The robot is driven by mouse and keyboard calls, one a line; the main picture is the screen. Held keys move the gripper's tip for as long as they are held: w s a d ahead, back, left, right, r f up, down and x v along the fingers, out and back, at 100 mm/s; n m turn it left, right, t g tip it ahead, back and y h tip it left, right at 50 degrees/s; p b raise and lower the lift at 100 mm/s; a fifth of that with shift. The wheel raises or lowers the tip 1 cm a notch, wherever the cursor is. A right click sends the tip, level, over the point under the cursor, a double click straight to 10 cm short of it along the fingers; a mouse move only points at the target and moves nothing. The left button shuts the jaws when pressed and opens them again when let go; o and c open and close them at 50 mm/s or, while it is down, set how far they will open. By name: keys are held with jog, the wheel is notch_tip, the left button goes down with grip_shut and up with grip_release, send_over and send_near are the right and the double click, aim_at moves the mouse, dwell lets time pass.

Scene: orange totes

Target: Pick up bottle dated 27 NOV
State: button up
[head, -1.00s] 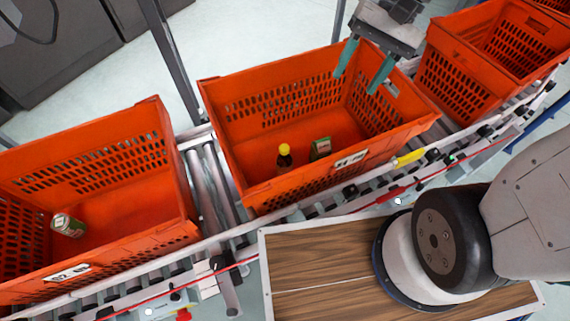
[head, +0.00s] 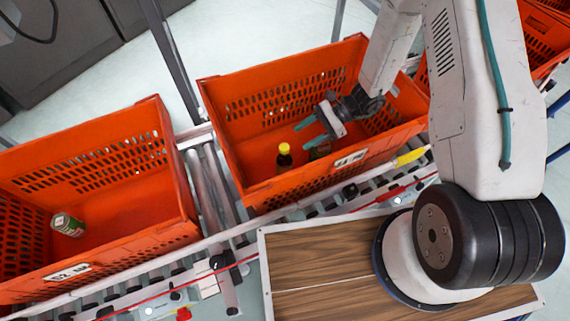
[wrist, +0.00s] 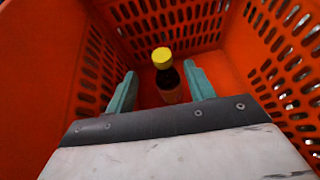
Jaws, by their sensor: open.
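A dark bottle with a yellow cap (head: 284,158) stands upright in the middle orange tote (head: 225,130), near its front wall. In the wrist view the bottle (wrist: 168,78) shows ahead, in the gap between the fingertips, with an orange-brown label. No date can be read on it. My gripper (head: 306,133) is inside the tote, to the right of and above the bottle. In the wrist view my gripper (wrist: 162,88) is open and empty, its two teal fingers apart. I cannot tell how far ahead the bottle is.
A left tote (head: 150,120) holds a green-and-white can (head: 67,225). Tote walls surround my gripper. Rollers (head: 205,170) run between the totes.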

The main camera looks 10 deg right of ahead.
aim_at(284, 147)
jog(key=x, duration=0.8)
jog(key=shift+w+f, duration=0.1)
jog(key=shift+f, duration=0.3)
jog(key=shift+c, duration=0.3)
grip_shut()
